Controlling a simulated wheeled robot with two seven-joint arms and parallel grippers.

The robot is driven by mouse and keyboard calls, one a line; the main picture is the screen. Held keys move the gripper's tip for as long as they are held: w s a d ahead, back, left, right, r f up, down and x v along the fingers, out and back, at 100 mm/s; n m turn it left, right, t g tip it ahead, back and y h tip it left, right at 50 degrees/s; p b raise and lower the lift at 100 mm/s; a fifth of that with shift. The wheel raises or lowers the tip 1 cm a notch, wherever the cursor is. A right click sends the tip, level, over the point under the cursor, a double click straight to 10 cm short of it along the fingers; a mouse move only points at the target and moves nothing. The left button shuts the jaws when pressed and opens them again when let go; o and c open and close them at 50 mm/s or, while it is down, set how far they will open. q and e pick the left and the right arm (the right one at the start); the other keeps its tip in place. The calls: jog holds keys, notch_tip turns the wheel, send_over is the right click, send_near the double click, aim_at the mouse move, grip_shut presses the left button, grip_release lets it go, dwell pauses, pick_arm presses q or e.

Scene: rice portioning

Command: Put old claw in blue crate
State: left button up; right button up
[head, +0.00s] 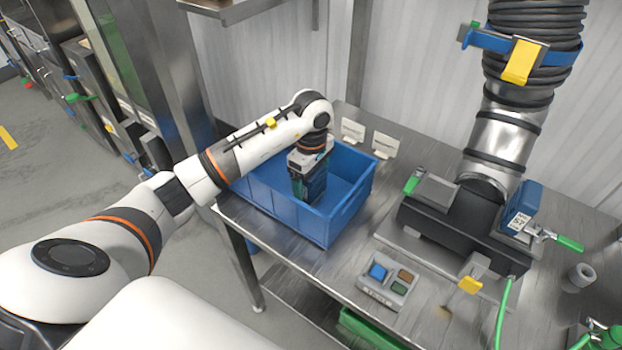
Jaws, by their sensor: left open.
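The blue crate (345,213) stands on the metal table, left of its middle. My left arm reaches in from the left, and my left gripper (308,196) points down inside the crate. The gripper is open. A dark body with teal parts shows at the gripper, and I cannot tell how much of it is gripper. The crate floor below the fingers is partly hidden by the gripper and the front wall. I cannot make out the old claw for certain. My right gripper is not in view.
A black machine base (448,225) with a ribbed hose (533,40) stands right of the crate. Two white cards (385,145) stand behind the crate. A grey ring (582,275) lies at the far right.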

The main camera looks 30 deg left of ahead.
pick_arm(q)
notch_tip(320, 180, up, 10)
jog(key=shift+r+b, duration=0.1)
jog(key=shift+b, duration=0.8)
jog(key=shift+r, duration=0.65)
